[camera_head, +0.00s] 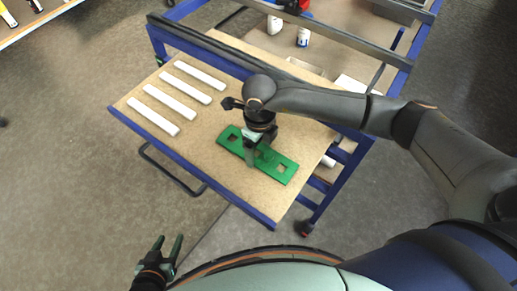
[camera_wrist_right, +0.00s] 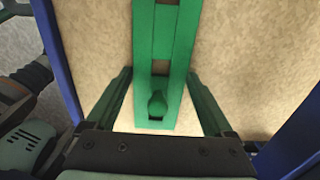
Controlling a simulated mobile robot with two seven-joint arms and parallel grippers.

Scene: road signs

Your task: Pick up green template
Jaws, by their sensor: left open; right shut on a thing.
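The green template (camera_head: 277,166) is a flat bar with square cut-outs, lying on or just above the wooden top of the blue-framed cart; I cannot tell which. It also shows in the right wrist view (camera_wrist_right: 178,45), running away from me, with a green knob near its close end. My right gripper (camera_head: 250,158) reaches down over the middle of the template and is shut on it, with one finger on each side in the right wrist view (camera_wrist_right: 160,74). The gripper hides part of the template. My left gripper (camera_head: 168,243) is open and empty, low over the floor left of my base.
A white bottle (camera_head: 303,37) stands behind. Floor is clear at the left.

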